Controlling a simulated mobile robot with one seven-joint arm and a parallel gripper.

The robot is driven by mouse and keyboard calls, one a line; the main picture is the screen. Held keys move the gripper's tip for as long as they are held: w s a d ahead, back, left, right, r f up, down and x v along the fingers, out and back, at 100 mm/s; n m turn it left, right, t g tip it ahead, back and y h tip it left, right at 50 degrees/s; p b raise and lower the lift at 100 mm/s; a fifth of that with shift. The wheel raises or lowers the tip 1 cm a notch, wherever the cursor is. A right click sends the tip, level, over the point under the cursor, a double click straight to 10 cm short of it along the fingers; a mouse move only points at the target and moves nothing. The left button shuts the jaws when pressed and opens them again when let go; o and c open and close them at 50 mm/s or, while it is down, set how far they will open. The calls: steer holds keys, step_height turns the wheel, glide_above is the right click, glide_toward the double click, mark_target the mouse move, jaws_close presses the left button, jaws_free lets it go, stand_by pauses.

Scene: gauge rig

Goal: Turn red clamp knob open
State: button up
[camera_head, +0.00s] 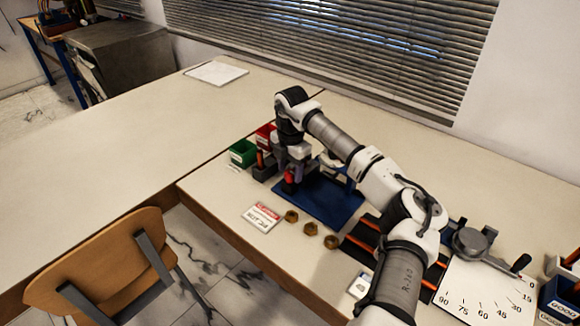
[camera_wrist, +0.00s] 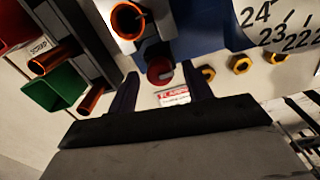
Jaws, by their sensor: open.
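The red clamp knob (camera_wrist: 160,72) shows in the wrist view between my two fingertips, with a lighter mark on its face. It sits at the near end of the grey clamp, beside a copper-coloured tube end (camera_wrist: 128,20). My gripper (camera_wrist: 163,80) is open, one finger on each side of the knob; I cannot tell whether either finger touches it. In the head view the knob (camera_head: 288,187) shows low under my gripper (camera_head: 293,170), by the left edge of a blue base plate (camera_head: 333,206). My gripper hides much of the clamp there.
A green bin (camera_head: 243,153) and a red bin (camera_head: 265,136) stand left of the clamp. A red-and-white card (camera_head: 261,218) and brass nuts (camera_head: 311,228) lie in front. The table's left part is mostly clear.

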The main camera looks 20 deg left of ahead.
steer(key=shift+f, duration=0.25)
steer(key=c, duration=1)
steer(key=shift+o, duration=0.2)
